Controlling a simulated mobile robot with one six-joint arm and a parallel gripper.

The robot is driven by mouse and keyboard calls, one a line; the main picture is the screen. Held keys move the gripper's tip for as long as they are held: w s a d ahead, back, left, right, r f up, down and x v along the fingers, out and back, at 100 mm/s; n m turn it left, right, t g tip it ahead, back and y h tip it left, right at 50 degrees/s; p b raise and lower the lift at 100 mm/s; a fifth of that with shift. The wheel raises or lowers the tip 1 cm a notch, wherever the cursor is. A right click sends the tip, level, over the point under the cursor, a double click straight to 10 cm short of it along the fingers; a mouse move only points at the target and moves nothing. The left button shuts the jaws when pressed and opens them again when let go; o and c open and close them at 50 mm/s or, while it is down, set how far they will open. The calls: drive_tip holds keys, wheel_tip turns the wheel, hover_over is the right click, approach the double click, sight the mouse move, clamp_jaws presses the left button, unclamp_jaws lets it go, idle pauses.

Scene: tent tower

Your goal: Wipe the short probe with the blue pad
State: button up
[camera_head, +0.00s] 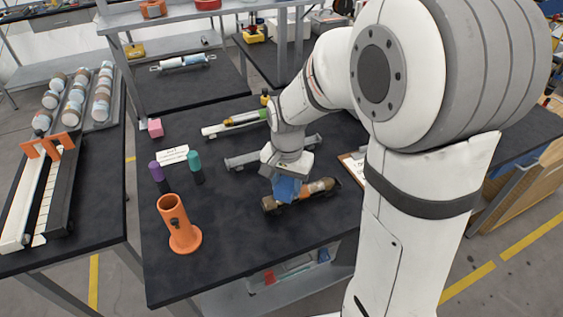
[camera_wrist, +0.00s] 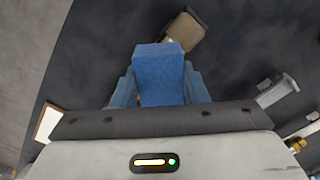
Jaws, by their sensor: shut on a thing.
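My gripper (camera_head: 285,176) is shut on the blue pad (camera_head: 287,190), above the black table. In the wrist view the blue pad (camera_wrist: 162,72) stands out between the fingers. A short brown and tan cylinder (camera_head: 316,187), which looks like the short probe, lies in a low dark cradle (camera_head: 270,205) at the table's front right. The pad is over or against its left part. I cannot tell whether they touch. In the wrist view a tan end piece (camera_wrist: 186,24) shows just beyond the pad, which hides the rest.
An orange holder (camera_head: 178,225) stands front left, near purple-capped (camera_head: 156,172) and teal-capped (camera_head: 194,161) bottles. A grey cradle (camera_head: 250,158) lies behind my gripper, and a yellow-green probe (camera_head: 243,118) farther back. A clipboard (camera_head: 352,166) lies right. The front middle is clear.

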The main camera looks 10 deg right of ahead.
drive_tip(key=shift+a+r+p, duration=0.25)
drive_tip(key=shift+r+p, duration=0.4)
drive_tip(key=shift+r, duration=0.5)
wheel_tip(320, 180, up, 6)
drive_tip(key=p, duration=0.4)
drive_tip(key=shift+f, duration=0.15)
